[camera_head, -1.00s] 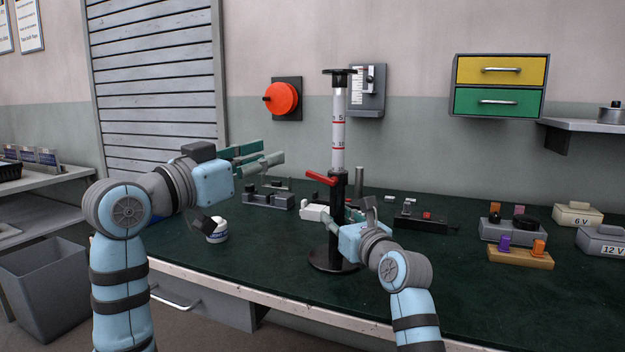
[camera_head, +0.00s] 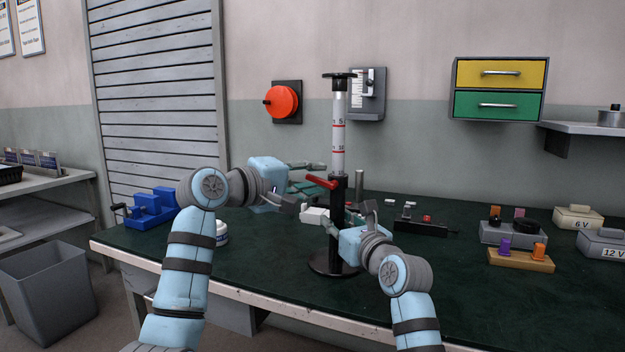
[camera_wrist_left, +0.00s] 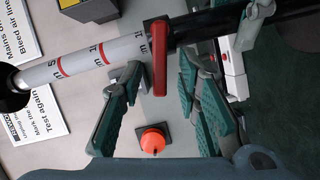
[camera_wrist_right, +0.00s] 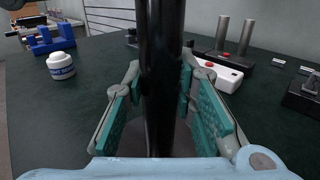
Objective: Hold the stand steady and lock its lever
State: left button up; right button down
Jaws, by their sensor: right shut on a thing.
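The stand (camera_head: 338,187) is upright on the bench, with a black round base, a black lower post and a white tube with red marks above. Its red lever (camera_head: 321,181) sticks out to the left at the top of the black post; it also shows in the left wrist view (camera_wrist_left: 159,58). My right gripper (camera_head: 334,226) is shut on the black post, which stands between its fingers in the right wrist view (camera_wrist_right: 162,100). My left gripper (camera_head: 318,178) is open and empty, just left of the lever, with the lever ahead of its spread fingers in its wrist view.
A white block with a red button (camera_wrist_right: 219,70) lies close behind the post. A black box with a red button (camera_head: 425,222) is to the right. The front right of the bench is clear.

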pick_arm(q)
jog(key=shift+w+d, duration=0.2)
jog(key=shift+w, duration=0.05)
grip_shut()
jog(key=shift+f+n+t+h, duration=0.3)
jog(key=shift+f+n, duration=0.15)
jog(key=shift+n, duration=0.35)
jog(key=shift+a+f+n, duration=0.1)
jog(key=shift+f+n, duration=0.05)
jog(key=shift+n, duration=0.45)
grip_release()
